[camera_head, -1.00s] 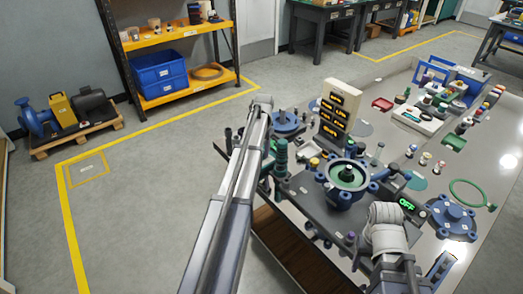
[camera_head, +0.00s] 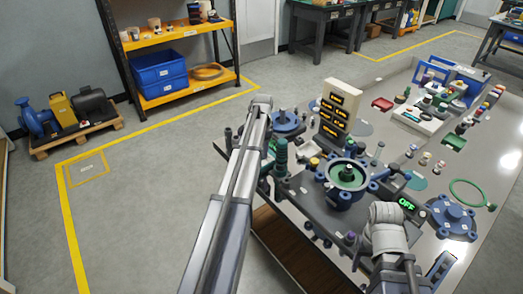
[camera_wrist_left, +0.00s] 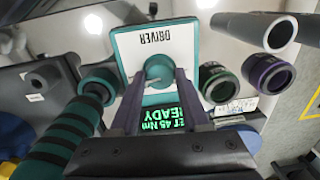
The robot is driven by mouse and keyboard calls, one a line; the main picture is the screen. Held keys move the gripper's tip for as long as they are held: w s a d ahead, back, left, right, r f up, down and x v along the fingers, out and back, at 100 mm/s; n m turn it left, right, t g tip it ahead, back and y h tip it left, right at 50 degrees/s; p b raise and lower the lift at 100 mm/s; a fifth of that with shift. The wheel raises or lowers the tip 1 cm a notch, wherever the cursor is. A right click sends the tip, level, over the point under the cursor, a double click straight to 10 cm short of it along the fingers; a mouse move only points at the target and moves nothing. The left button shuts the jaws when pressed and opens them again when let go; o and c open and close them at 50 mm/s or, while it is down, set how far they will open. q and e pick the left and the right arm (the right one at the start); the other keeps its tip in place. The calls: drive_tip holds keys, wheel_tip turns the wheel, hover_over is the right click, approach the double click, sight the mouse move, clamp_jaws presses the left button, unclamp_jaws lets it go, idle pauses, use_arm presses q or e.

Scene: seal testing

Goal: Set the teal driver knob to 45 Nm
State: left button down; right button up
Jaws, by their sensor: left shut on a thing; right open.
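In the left wrist view, the driver unit (camera_wrist_left: 182,38) has a white face with a teal border and the upside-down word DRIVER. Its teal knob (camera_wrist_left: 159,70) sits between the fingers of my left gripper (camera_wrist_left: 158,84), which is shut on it. The unit's green display (camera_wrist_left: 160,121), also upside down, reads 45 Nm and READY; part of its text is hidden behind a finger. In the head view, my left arm hides its gripper and the driver. My right gripper (camera_head: 400,262) is open at the lower right, partly hidden by its own arm.
In the head view, a blue flanged housing (camera_head: 346,182), a sign tower (camera_head: 338,115) and a blue lid (camera_head: 452,217) crowd the table.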

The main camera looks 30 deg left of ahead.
use_arm(q)
drive_tip(key=shift+c, duration=1.9)
unclamp_jaws()
drive_tip(key=shift+r, duration=0.15)
use_arm(e)
drive_tip(key=shift+r, duration=0.15)
use_arm(q)
wheel_tip(320, 180, up, 8)
drive_tip(key=p, duration=0.8)
drive_tip(key=shift+d+f, duration=0.15)
drive_tip(key=shift+f, duration=0.05)
use_arm(e)
wheel_tip(320, 180, up, 8)
drive_tip(key=shift+f, duration=0.25)
